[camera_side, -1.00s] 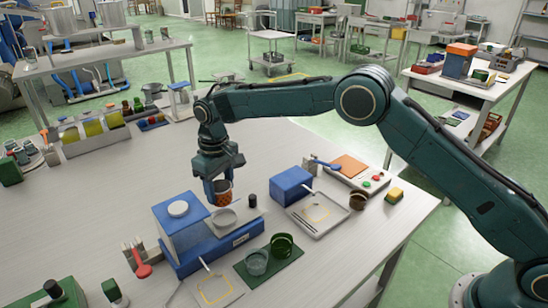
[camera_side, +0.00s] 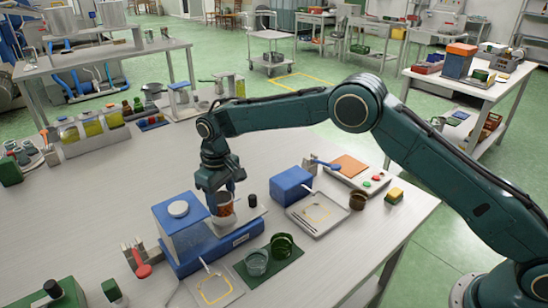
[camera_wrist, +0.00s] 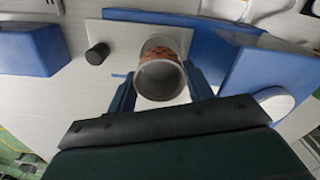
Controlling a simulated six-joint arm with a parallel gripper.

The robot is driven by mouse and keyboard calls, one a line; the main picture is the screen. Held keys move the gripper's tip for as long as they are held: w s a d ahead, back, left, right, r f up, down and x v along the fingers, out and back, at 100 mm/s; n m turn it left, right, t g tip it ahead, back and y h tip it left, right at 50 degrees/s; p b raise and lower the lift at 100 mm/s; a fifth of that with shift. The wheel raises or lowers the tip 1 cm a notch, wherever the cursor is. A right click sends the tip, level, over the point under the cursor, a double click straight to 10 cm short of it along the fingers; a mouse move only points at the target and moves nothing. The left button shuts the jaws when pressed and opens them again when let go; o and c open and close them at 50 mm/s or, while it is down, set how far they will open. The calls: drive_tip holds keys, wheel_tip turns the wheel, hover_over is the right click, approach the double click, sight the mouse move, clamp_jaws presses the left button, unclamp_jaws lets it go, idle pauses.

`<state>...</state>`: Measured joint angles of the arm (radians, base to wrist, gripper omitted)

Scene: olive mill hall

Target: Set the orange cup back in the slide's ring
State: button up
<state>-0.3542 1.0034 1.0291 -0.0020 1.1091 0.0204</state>
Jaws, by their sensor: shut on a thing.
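The orange cup (camera_side: 224,208) is upright between the fingers of my gripper (camera_side: 222,192), which is shut on it. In the wrist view the cup (camera_wrist: 160,72) shows an orange-brown patterned band and a pale, empty-looking inside, with a finger on each side. The cup is at the pale slide plate (camera_side: 245,213) of the blue device (camera_side: 212,250), where the ring is. Cup and fingers largely cover the ring, so I cannot tell whether the cup is seated in it or just above. The slide plate also shows in the wrist view (camera_wrist: 118,35).
A black knob (camera_side: 252,200) stands by the slide. The device's blue housing (camera_side: 172,232) with a white round cap (camera_side: 178,208) is close on the left. A blue box (camera_side: 291,186) and a tray (camera_side: 318,214) are to the right. Two glasses stand on a green mat (camera_side: 285,265) in front.

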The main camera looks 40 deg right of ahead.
sight(222, 207)
drive_tip(key=shift+f, duration=0.6)
idle(1.1)
drive_tip(key=shift+f, duration=0.5)
drive_tip(key=shift+f, duration=0.45)
idle(0.4)
drive_tip(key=o, duration=1)
drive_tip(key=shift+c, duration=0.2)
drive_tip(key=shift+o, duration=0.9)
drive_tip(key=shift+a, duration=0.1)
drive_tip(key=shift+r, duration=0.1)
